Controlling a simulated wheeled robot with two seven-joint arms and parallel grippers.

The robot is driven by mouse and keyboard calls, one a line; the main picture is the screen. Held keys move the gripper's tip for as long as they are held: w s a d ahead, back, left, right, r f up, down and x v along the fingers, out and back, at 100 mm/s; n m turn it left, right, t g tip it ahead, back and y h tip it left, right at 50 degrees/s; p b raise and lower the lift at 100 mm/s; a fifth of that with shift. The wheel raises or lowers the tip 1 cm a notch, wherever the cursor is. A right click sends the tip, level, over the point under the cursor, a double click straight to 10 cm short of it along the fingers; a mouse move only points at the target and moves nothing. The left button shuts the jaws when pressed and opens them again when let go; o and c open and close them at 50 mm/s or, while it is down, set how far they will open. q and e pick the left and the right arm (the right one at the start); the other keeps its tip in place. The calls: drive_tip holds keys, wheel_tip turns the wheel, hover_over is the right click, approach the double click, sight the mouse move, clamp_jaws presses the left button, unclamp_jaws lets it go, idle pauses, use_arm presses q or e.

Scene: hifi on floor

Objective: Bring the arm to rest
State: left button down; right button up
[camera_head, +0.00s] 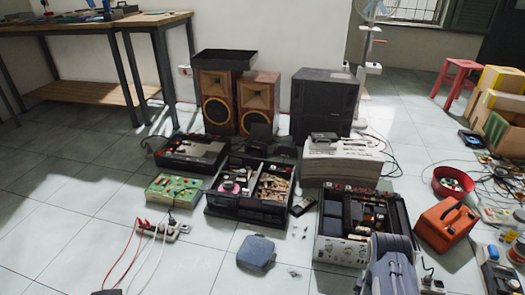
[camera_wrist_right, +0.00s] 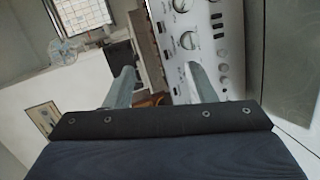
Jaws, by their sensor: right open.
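My right gripper (camera_wrist_right: 162,80) shows in the right wrist view with its two fingers apart and nothing between them. Behind the fingers is the silver front panel with knobs (camera_wrist_right: 205,45) of a hifi unit. In the head view a grey part of my right arm (camera_head: 390,268) rises from the bottom edge, in front of the opened silver hifi unit (camera_head: 340,250). I cannot tell from the pictures whether it touches the unit. My left gripper is not in view.
An orange case (camera_head: 446,224) and a red round container (camera_head: 453,182) stand right of the opened unit. A blue-grey case (camera_head: 257,252), a power strip (camera_head: 163,230) with cables and a green box (camera_head: 174,190) lie left. The floor at far left is clear.

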drive_tip(key=w+d+r+m+g+y, duration=0.1)
drive_tip(key=w+r+m, duration=0.15)
drive_tip(key=r, duration=0.55)
drive_tip(key=w+d+r+m+g, duration=0.2)
drive_tip(key=r+m, duration=0.2)
drive_tip(key=r, duration=0.4)
drive_tip(key=s+a+r+m+g+y, duration=0.1)
drive_tip(key=s+a+r+m+y, duration=0.15)
drive_tip(key=r, duration=0.55)
drive_tip(key=s+a+r+m+y, duration=0.2)
drive_tip(key=s+a+r, duration=0.15)
drive_tip(key=r, duration=0.35)
drive_tip(key=s+a+r+m+g+y, duration=0.1)
drive_tip(key=s+a+r+y, duration=0.1)
drive_tip(key=s+a+r, duration=0.4)
drive_tip(key=s+a+r+m+g+y, duration=0.1)
drive_tip(key=s+a+r, duration=0.2)
drive_tip(key=s, duration=0.5)
drive_tip(key=s+a+g+y, duration=0.1)
drive_tip(key=s+a, duration=0.2)
drive_tip(key=s, duration=0.5)
drive_tip(key=s+a+g+y, duration=0.1)
drive_tip(key=s+a, duration=0.2)
drive_tip(key=s, duration=0.4)
wheel_tip(320, 180, up, 38)
drive_tip(key=p, duration=3.7)
drive_tip(key=shift+d+g+p, duration=0.2)
drive_tip(key=shift+g+p, duration=0.1)
drive_tip(key=shift+p, duration=0.05)
drive_tip(key=shift+w+f, duration=0.1)
